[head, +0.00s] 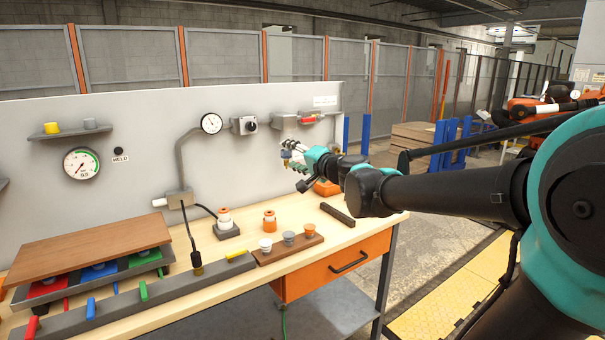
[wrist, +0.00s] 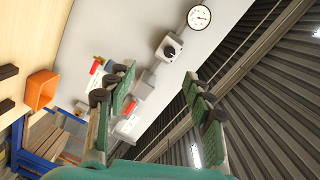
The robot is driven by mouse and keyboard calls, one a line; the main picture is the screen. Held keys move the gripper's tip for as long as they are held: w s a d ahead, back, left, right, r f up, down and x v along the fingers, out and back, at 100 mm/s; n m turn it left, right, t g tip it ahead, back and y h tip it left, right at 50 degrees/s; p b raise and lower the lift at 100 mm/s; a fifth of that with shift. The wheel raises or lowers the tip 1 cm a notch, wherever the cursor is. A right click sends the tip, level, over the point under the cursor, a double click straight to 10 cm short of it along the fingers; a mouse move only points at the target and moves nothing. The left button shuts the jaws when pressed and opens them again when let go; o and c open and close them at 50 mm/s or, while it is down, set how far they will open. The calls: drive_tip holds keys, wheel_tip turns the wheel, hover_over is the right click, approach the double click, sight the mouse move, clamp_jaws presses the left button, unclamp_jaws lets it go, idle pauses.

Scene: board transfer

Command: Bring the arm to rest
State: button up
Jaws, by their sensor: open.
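My gripper (head: 292,152) is at the end of my arm, raised in front of the grey back panel (head: 130,140) and above the right part of the workbench (head: 345,239). In the wrist view its two green-padded fingers (wrist: 160,88) stand wide apart with nothing held between them. The panel and its fittings show behind the fingers there. My arm reaches in from the right of the head view, with its forearm nearly level.
An orange bin (head: 326,187) and a dark bar (head: 337,215) lie on the bench below my gripper. A brown strip (head: 285,249) holds small cups. A brown board (head: 92,248) lies at the left over coloured pieces. The gauge (head: 211,123) and switch box (head: 244,125) are on the panel.

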drive_tip(key=s+d+f+n+g+h, duration=0.2)
drive_tip(key=s+d+f, duration=0.3)
drive_tip(key=f, duration=0.5)
drive_tip(key=s+d+f+n+g+h, duration=0.25)
drive_tip(key=s+f, duration=0.35)
drive_tip(key=f, duration=0.3)
drive_tip(key=s+d+f+n+g+h, duration=0.25)
drive_tip(key=s+d+f, duration=0.3)
drive_tip(key=f, duration=0.45)
drive_tip(key=s+d+f+g+h, duration=0.2)
drive_tip(key=s+d+f+h, duration=0.1)
drive_tip(key=s+d+f, duration=0.4)
drive_tip(key=shift+s+d+f+m+g, duration=0.3)
drive_tip(key=shift+s+d+m, duration=0.1)
drive_tip(key=shift+s+d, duration=0.75)
drive_tip(key=shift+w, duration=0.1)
